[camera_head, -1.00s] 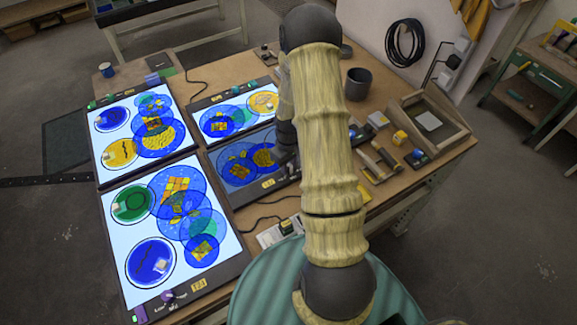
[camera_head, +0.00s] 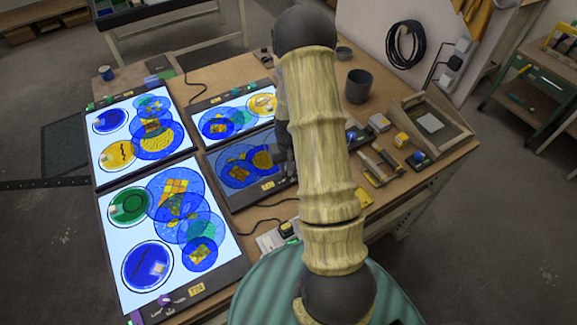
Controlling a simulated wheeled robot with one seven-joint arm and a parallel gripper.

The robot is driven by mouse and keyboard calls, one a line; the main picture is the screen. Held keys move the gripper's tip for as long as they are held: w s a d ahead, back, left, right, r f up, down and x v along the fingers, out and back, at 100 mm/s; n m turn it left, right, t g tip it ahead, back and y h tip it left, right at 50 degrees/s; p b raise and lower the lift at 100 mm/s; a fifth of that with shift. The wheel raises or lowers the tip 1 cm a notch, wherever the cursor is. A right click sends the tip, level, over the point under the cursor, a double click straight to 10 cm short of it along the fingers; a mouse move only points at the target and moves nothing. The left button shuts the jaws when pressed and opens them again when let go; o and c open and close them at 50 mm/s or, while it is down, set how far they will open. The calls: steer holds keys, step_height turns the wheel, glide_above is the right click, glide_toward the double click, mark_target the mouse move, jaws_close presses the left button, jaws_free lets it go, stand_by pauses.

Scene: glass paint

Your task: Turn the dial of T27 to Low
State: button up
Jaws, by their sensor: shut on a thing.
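Several light panels with coloured glass discs lie on the wooden bench. The middle-right panel (camera_head: 226,187) is dimmer than the others. It carries a yellow tag (camera_head: 267,185) on its front edge, too small to read surely, and I take it for T27. My gripper (camera_head: 286,168) points down at this panel's right front corner, partly behind my arm. It is shut on what I take to be the panel's dial. The dial itself, its pointer and its markings are hidden.
The front-left panel (camera_head: 120,216), tagged T24, has a purple dial (camera_head: 166,300) on its front edge. A dark cup (camera_head: 358,86), a wooden tray (camera_head: 444,105) and small tools stand right of my arm. A cable (camera_head: 268,203) lies before the dim panel.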

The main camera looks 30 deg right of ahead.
steer(key=o, duration=1)
step_height(320, 180, up, 18)
steer(key=b, duration=0.2)
steer(key=shift+f+b, duration=0.25)
steer(key=shift+b, duration=0.05)
steer(key=shift+a, duration=0.1)
steer(key=s+a+t, duration=0.1)
steer(key=s+a, duration=0.3)
steer(key=s+a+n, duration=0.1)
steer(key=s+a, duration=0.3)
steer(key=a, duration=0.1)
steer(key=s+a+r+n+t, duration=0.1)
steer(key=s+a, duration=0.3)
steer(key=shift+s+a+t, duration=0.15)
steer(key=shift+a+t, duration=0.1)
steer(key=shift+t, duration=0.05)
